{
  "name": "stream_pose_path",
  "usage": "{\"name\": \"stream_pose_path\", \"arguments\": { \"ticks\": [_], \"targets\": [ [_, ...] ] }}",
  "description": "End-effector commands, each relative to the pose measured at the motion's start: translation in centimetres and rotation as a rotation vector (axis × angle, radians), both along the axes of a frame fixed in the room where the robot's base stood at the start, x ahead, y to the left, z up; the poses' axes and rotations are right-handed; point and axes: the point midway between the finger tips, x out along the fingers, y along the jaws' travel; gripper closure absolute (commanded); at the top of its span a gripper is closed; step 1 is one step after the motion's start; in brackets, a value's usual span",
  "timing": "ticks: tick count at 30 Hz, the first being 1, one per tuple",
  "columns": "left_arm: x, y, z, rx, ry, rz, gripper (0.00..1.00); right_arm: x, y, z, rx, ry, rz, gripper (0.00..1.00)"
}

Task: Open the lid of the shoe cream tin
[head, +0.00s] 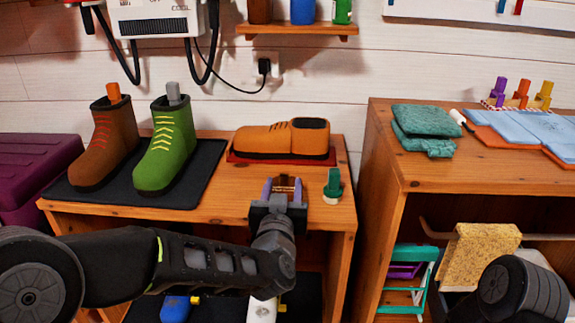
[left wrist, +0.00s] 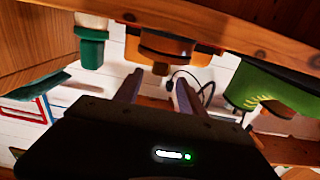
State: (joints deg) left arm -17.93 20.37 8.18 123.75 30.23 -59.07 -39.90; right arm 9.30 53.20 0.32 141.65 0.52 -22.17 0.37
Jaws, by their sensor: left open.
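The shoe cream tin appears as a small brown object (head: 286,183) near the front of the left bench, largely hidden behind my left gripper. In the left wrist view, which looks upside down, a brown piece (left wrist: 160,67) juts out ahead of the fingers. My left gripper (head: 284,188) is open, with one finger on each side of the tin in the picture. Its fingers (left wrist: 157,93) show apart in the left wrist view with nothing between them. I cannot tell whether the lid is shut. My right gripper is out of view; only part of its arm shows.
An orange shoe (head: 283,137) lies on a red mat (head: 240,158) behind the tin. A green-topped item (head: 333,183) stands close right of it. Brown (head: 103,145) and green boots (head: 167,146) stand on a black mat (head: 205,170) at left. A cabinet (head: 480,180) stands at right.

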Motion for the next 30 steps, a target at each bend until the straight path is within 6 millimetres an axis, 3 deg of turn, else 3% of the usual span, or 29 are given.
{"name": "stream_pose_path", "arguments": {
  "ticks": [14, 30],
  "targets": [
    [0.5, 0.0, 0.0, -0.001, -0.001, 0.001, 0.53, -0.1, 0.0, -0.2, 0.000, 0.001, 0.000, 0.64],
    [7.4, 0.0, -0.1, 0.000, -0.001, 0.000, 0.53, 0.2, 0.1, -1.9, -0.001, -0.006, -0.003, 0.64]
  ]
}}
